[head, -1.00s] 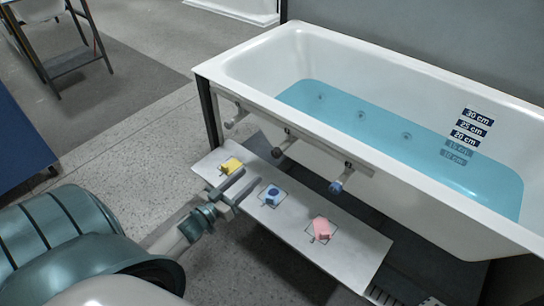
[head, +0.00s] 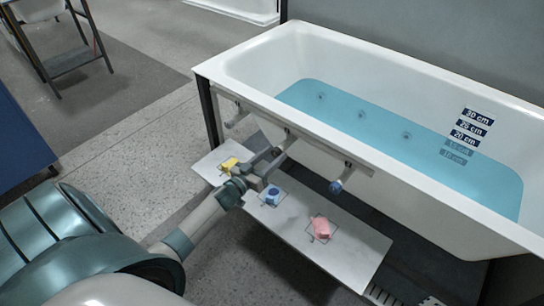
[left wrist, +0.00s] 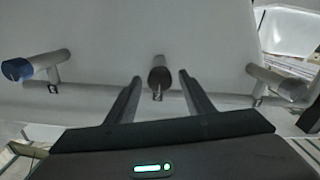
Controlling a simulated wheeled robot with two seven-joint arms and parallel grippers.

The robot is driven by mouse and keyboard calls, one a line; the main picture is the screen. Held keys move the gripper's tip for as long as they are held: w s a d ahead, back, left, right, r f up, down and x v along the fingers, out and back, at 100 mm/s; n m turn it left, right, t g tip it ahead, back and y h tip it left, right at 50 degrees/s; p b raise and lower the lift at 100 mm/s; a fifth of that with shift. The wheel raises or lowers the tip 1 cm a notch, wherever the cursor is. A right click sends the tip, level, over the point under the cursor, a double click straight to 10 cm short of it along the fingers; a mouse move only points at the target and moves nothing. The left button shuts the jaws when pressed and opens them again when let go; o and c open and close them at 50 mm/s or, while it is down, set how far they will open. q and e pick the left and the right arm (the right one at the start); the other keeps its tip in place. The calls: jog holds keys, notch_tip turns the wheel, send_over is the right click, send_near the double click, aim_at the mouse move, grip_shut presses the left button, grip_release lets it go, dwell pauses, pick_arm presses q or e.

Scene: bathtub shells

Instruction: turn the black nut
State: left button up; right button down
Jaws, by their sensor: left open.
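The black nut (left wrist: 159,76) is the dark round end of the middle pipe fitting on the tub's side. In the left wrist view it shows between the tips of my left gripper (left wrist: 160,78), with a gap on each side. In the head view my left gripper (head: 268,160) is open at the middle fitting and largely hides the nut. Whether the fingertips reach past the nut's front face is hard to tell. My right gripper is not in view.
A blue nut (head: 336,187) and a pale grey nut (head: 236,121) are on the neighbouring fittings. The bathtub (head: 400,205) holds blue water. Below, a white board (head: 350,255) carries a yellow block (head: 229,164), a blue piece (head: 271,196) and a pink block (head: 321,227).

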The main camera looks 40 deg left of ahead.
pick_arm(q)
jog(key=shift+c, duration=0.3)
jog(key=c, duration=1)
